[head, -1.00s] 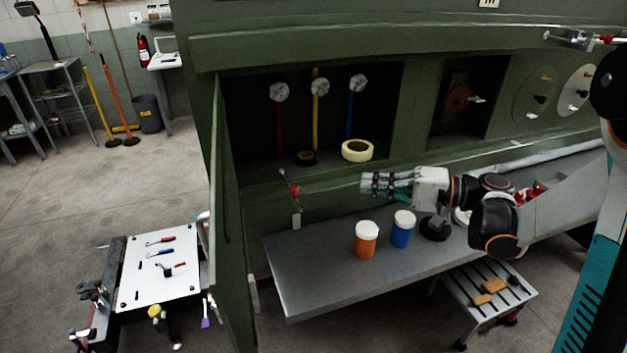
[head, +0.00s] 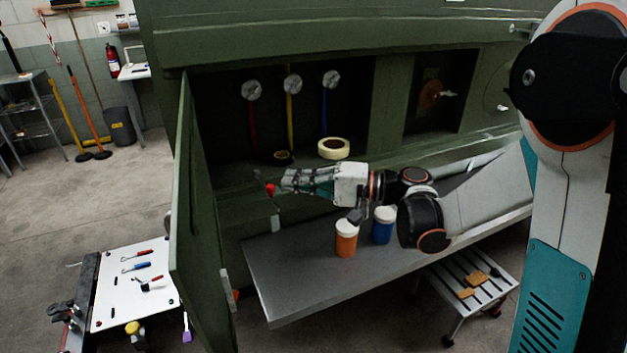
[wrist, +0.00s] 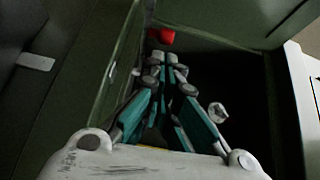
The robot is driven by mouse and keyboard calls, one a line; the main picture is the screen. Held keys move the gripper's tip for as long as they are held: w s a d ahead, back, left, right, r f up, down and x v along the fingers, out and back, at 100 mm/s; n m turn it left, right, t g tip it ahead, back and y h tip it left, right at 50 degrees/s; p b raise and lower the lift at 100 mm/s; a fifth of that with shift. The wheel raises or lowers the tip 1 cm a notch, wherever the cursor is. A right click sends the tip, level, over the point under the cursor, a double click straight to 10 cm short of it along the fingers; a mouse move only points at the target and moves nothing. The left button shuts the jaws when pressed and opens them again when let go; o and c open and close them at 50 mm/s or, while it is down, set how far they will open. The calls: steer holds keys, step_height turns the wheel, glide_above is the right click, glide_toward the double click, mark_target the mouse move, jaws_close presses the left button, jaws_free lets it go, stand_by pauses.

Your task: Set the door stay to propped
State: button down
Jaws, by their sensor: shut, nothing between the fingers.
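The green door (head: 190,215) stands swung open at the left of the green fuselage panel. A thin stay lever with a red knob (head: 270,190) is at the bay's left opening, near the door. The red knob also shows at the top of the wrist view (wrist: 161,36). My gripper (head: 284,184) is shut and empty, its fingers pointing left, just right of the knob. In the wrist view the closed fingertips (wrist: 170,58) lie just below the knob. I cannot tell if they touch it. The lever's lower end is hard to make out.
A grey shelf (head: 290,285) below the bay holds an orange jar (head: 346,240) and a blue jar (head: 383,226). A cream tape roll (head: 334,148) lies inside the bay. A white tool board (head: 135,285) stands left of the door. A slatted stool (head: 470,283) is at right.

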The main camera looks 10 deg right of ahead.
mark_target(273, 186)
steer(key=shift+s+a, duration=0.15)
steer(key=shift+a, duration=0.3)
steer(key=shift+a, duration=0.1)
steer(key=s+a+m+t, duration=0.1)
steer(key=s+a+m+t+h, duration=0.1)
steer(key=t, duration=0.1)
steer(key=shift+a+h, duration=0.1)
steer(key=shift+h, duration=0.2)
steer(key=shift+s+a+m+t+b, duration=0.2)
steer(key=shift+a, duration=0.45)
steer(key=shift+s+a+m+t+b, duration=0.15)
steer(key=shift+a+m+t, duration=0.05)
steer(key=shift+a, duration=0.4)
steer(key=shift+f, duration=0.1)
